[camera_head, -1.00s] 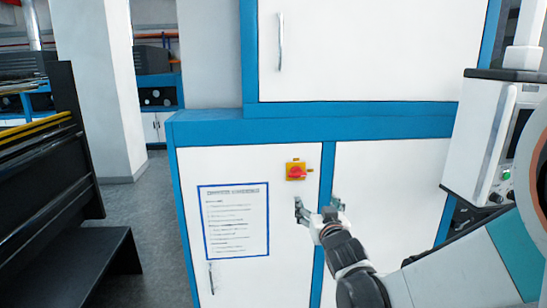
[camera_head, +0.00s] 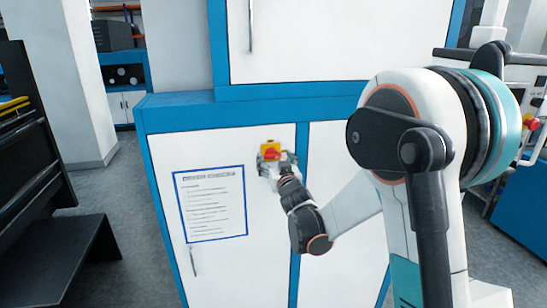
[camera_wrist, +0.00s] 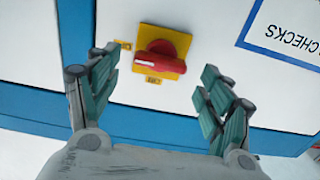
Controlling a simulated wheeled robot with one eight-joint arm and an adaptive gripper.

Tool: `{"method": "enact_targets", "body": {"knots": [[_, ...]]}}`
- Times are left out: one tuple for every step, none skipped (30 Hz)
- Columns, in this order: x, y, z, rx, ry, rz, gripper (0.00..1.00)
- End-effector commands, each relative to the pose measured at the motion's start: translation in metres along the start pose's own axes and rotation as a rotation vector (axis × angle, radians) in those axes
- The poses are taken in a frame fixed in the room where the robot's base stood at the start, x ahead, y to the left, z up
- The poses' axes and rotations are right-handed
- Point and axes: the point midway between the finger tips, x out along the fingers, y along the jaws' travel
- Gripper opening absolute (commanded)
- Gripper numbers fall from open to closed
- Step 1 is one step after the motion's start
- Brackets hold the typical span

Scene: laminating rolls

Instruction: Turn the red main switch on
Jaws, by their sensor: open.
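The red main switch (camera_head: 271,154) is a red rotary handle on a square yellow plate (camera_head: 268,146), mounted on the white cabinet door. In the wrist view the red handle (camera_wrist: 160,62) lies roughly level across the picture on its yellow plate (camera_wrist: 166,40). My gripper (camera_head: 268,160) is at the switch in the head view and partly covers its lower edge. In the wrist view my gripper (camera_wrist: 160,75) is open, with one finger on each side of the switch. The fingers look apart from the handle, and nothing is between them except the switch beyond.
A blue-framed paper notice (camera_head: 211,203) is on the door left of the switch. The door has a handle (camera_head: 193,261) lower down. A black bench (camera_head: 65,250) stands at the left. A machine panel with a red knob (camera_head: 530,123) is at the right.

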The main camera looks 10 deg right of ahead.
Motion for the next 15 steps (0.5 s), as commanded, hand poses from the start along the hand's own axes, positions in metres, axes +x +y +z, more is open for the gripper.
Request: {"method": "enact_targets", "body": {"knots": [[0.008, 0.000, 0.000, 0.000, 0.000, 0.000, 0.73], [0.011, 0.000, 0.000, 0.000, 0.000, 0.000, 0.73], [0.015, 0.000, 0.000, 0.000, 0.000, 0.000, 0.73], [0.018, 0.000, 0.000, 0.000, 0.000, 0.000, 0.73], [0.020, 0.000, 0.000, 0.000, 0.000, 0.000, 0.73], [0.023, 0.000, 0.000, 0.000, 0.000, 0.000, 0.73], [0.024, 0.000, 0.000, 0.000, 0.000, 0.000, 0.73], [0.025, 0.000, 0.000, 0.000, 0.000, 0.000, 0.73], [0.026, 0.000, 0.000, 0.000, 0.000, 0.000, 0.73], [0.027, 0.000, 0.000, 0.000, 0.000, 0.000, 0.73], [0.027, 0.000, 0.000, 0.000, 0.000, 0.000, 0.73], [0.027, 0.000, 0.000, 0.000, 0.000, 0.000, 0.73], [0.027, 0.000, 0.000, 0.000, 0.000, 0.000, 0.73], [0.027, 0.000, 0.000, 0.000, 0.000, 0.000, 0.73], [0.027, 0.000, 0.000, 0.000, 0.000, 0.000, 0.73]]}}
